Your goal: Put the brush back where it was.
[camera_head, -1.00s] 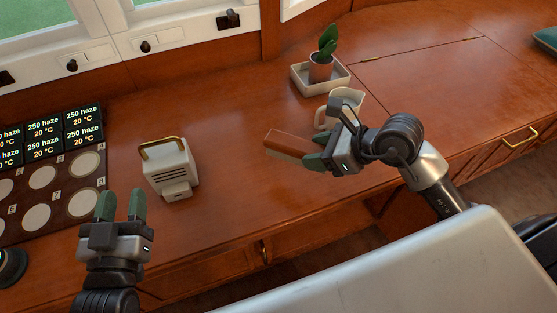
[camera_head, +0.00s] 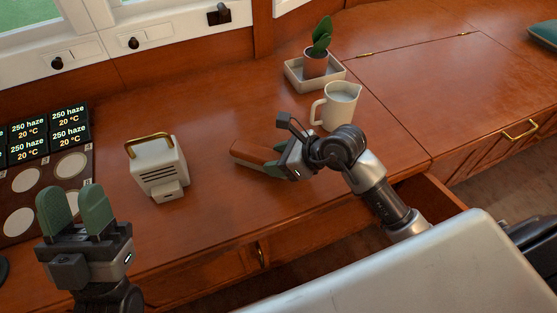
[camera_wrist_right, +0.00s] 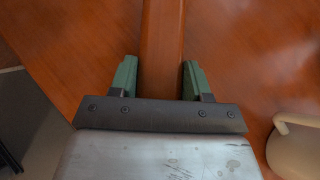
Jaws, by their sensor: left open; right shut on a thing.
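The brush shows as a long reddish-brown block (camera_head: 250,152) with a paler lower part, in the head view. My right gripper (camera_head: 275,164) is shut on it and holds it over the middle of the desk, pointing left. Whether it touches the desktop I cannot tell. In the right wrist view the brush (camera_wrist_right: 162,45) runs between the two green fingers of my right gripper (camera_wrist_right: 160,80), and its near end is hidden by the gripper body. My left gripper (camera_head: 77,208) is open and empty at the lower left, in front of the sample board.
A white device with a brass handle (camera_head: 160,172) stands left of the brush. A cream mug (camera_head: 342,106) and a potted plant (camera_head: 316,62) in a square tray (camera_head: 296,82) stand behind my right arm. A board with round pads (camera_head: 22,180) lies left. A drawer (camera_head: 432,197) is open at right.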

